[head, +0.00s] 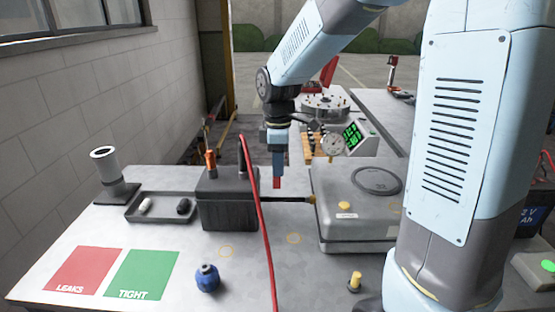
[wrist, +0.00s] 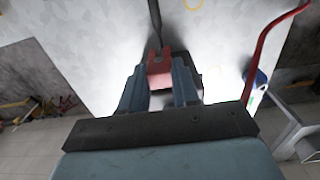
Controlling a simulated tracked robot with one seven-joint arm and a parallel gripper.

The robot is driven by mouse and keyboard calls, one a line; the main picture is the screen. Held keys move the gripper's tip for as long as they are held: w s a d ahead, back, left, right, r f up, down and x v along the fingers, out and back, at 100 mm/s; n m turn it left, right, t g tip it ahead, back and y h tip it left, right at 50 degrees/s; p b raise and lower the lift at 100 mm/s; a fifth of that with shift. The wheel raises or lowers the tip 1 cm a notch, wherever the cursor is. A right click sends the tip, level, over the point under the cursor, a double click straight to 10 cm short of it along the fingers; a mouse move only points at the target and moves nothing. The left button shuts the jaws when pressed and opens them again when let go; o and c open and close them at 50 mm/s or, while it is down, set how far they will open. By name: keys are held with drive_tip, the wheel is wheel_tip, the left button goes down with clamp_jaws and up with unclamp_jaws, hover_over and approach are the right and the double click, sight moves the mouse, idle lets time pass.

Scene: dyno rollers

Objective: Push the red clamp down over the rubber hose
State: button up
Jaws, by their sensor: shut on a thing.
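My gripper (head: 278,168) points straight down over the table and is shut on the red clamp (head: 277,183). In the wrist view, the clamp (wrist: 160,72) sits between the two blue fingers, with a notch at its far edge. The black rubber hose (head: 287,199) runs level from the dark block (head: 228,205) to the grey case (head: 345,235). The clamp's lower end shows just above the hose in the head view. In the wrist view, the hose (wrist: 155,22) leads to the clamp's notch; whether they touch I cannot tell.
A red cable (head: 262,225) arcs in front of the dark block. A tray (head: 160,207) with two small parts, a grey post (head: 106,165), red and green pads (head: 143,272), a blue knob (head: 207,278) and a yellow-topped peg (head: 355,280) stand around. The front middle is mostly clear.

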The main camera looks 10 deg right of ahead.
sight(278, 185)
drive_tip(key=shift+f, duration=3.25)
drive_tip(key=shift+f, duration=0.15)
drive_tip(key=shift+f, duration=0.25)
drive_tip(key=shift+c, duration=0.4)
drive_tip(key=o, duration=1.1)
drive_tip(key=shift+r, duration=0.1)
wheel_tip(278, 185, up, 14)
drive_tip(key=shift+f, duration=0.2)
